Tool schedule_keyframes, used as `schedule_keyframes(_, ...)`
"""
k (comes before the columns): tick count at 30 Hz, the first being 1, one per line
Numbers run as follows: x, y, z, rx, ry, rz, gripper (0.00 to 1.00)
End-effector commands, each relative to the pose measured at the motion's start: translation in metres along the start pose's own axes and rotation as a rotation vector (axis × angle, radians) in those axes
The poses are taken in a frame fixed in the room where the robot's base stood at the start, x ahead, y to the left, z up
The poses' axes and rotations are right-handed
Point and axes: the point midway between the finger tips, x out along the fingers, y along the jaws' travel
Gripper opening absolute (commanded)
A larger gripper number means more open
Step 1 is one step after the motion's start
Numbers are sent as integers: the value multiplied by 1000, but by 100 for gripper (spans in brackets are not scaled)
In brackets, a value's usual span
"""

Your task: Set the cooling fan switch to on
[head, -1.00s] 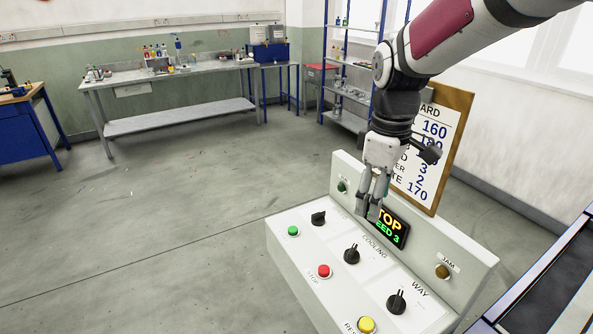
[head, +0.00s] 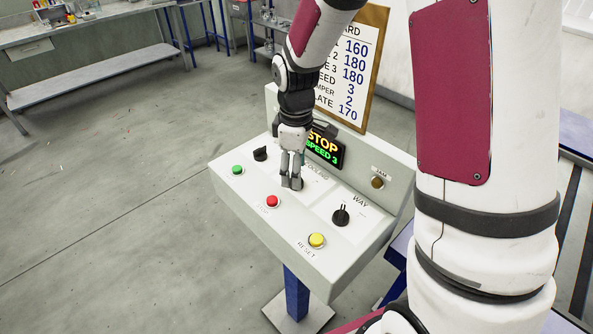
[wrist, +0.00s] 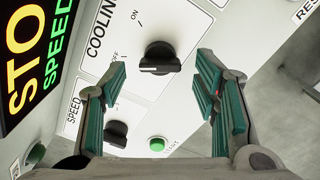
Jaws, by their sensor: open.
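The cooling switch, a black rotary knob (wrist: 158,58), stands on the white panel beside the word COOLING in the wrist view. OFF and ON are printed around it. A white mark on the knob lies toward the OFF side. My gripper (wrist: 161,72) is open, with one green-padded finger on each side of the knob in the picture; I cannot tell whether they touch it. In the head view my gripper (head: 291,184) points down over the panel and hides the cooling knob.
The console (head: 235,200) also carries a speed knob (head: 260,153), a way knob (head: 340,215), green (head: 238,170), red (head: 272,201) and yellow (head: 316,240) buttons. A STOP, SPEED 3 display (head: 324,148) rises behind my gripper. A number board (head: 352,70) stands behind.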

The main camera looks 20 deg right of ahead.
Motion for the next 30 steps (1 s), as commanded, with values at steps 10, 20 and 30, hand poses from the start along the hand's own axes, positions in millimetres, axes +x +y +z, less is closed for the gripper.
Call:
schedule_keyframes(10, 14, 0, 0, 0, -1, 0, 56)
schedule_keyframes(20, 13, 0, 0, 0, 0, 0, 10)
schedule_keyframes(30, 13, 0, 0, 25, 0, 0, 7)
